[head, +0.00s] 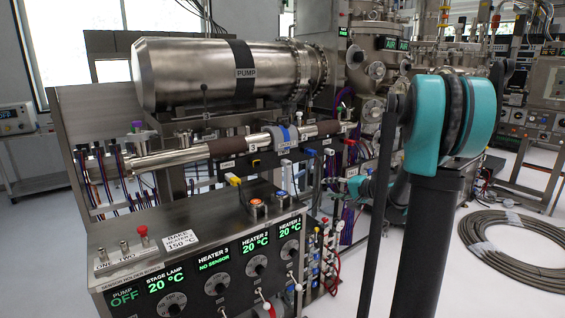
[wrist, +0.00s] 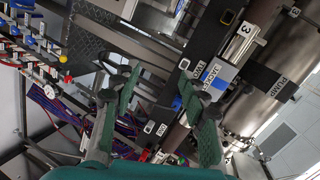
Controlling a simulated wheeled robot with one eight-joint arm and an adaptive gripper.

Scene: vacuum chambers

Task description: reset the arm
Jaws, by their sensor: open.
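My gripper (wrist: 160,112) shows in the wrist view with its two green-padded fingers spread well apart and nothing between them. Beyond the fingers are a tube with a blue-and-grey clamp (wrist: 212,82) and a dark plate; I cannot tell the exact distance. In the head view my teal and black arm stands upright at the right. A smaller teal part of it shows low behind the dark link, near the front of the chamber equipment. The fingertips cannot be made out clearly there.
A steel pump cylinder (head: 210,75) lies above a horizontal tube (head: 180,155). A control box (head: 215,245) with heater displays stands in front. Cables and valves crowd the space beside my arm. A coiled hose (head: 515,245) lies on open floor at the right.

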